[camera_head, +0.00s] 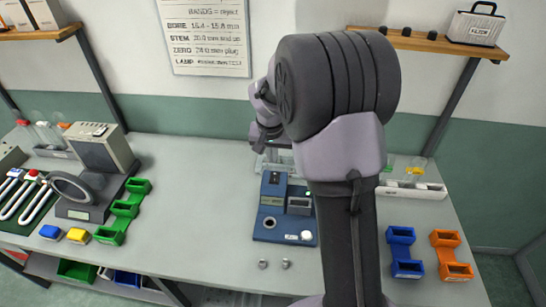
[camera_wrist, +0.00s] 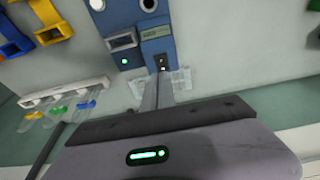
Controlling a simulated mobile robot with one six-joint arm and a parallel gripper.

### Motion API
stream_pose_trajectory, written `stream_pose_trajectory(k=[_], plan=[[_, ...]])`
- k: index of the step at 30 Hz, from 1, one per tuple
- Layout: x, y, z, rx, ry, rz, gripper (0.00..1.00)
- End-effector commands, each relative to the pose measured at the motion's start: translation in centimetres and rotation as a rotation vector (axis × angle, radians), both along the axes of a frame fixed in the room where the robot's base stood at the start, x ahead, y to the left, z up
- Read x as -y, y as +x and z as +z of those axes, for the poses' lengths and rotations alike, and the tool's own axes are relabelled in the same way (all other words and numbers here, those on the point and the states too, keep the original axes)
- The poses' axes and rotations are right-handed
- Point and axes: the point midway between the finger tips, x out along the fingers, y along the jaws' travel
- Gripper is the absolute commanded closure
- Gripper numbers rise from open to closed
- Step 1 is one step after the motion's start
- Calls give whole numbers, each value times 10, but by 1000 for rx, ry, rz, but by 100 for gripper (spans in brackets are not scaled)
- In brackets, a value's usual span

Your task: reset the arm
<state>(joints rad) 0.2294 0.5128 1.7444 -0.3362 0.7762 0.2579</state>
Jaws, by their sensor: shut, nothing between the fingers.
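My arm rises through the middle of the head camera view and hides part of the bench behind it. My gripper (camera_head: 259,147) hangs above the back of the bench, behind and above a blue instrument (camera_head: 270,226). In the wrist view my gripper (camera_wrist: 160,72) shows narrow fingers together, with nothing between them. The blue instrument also shows in the wrist view (camera_wrist: 157,28), just beyond the fingertips in the picture. A green light glows on it.
Blue bins (camera_head: 407,268) and orange bins (camera_head: 452,270) sit at the right. A white rack (camera_head: 425,192) stands behind them. Green bins (camera_head: 124,208) and a grey device with a ring (camera_head: 82,213) stand at the left. The bench between is mostly clear.

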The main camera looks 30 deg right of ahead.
Motion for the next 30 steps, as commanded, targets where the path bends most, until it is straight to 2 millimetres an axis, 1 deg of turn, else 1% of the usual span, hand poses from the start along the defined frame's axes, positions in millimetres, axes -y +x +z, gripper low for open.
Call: stream_pose_trajectory(k=[8,10,11,13,14,15,17,18,20,21,22,24,25,27,30], plan=[[0,0,0,0,0,0,100],[-6,-4,4,12,3,5,100],[-12,-9,8,22,7,11,100],[-35,-33,24,61,25,32,100],[-48,-48,31,84,35,46,100],[-68,-74,38,113,55,66,100],[-96,-116,42,158,87,99,100],[-113,-144,41,190,108,123,100],[-134,-184,34,228,139,158,100],[-146,-208,27,252,159,179,100],[-153,-223,21,268,171,195,100],[-166,-251,8,297,197,223,100],[-170,-259,4,305,206,233,100],[-175,-272,-1,318,218,247,100],[-178,-278,-2,324,225,253,100]])
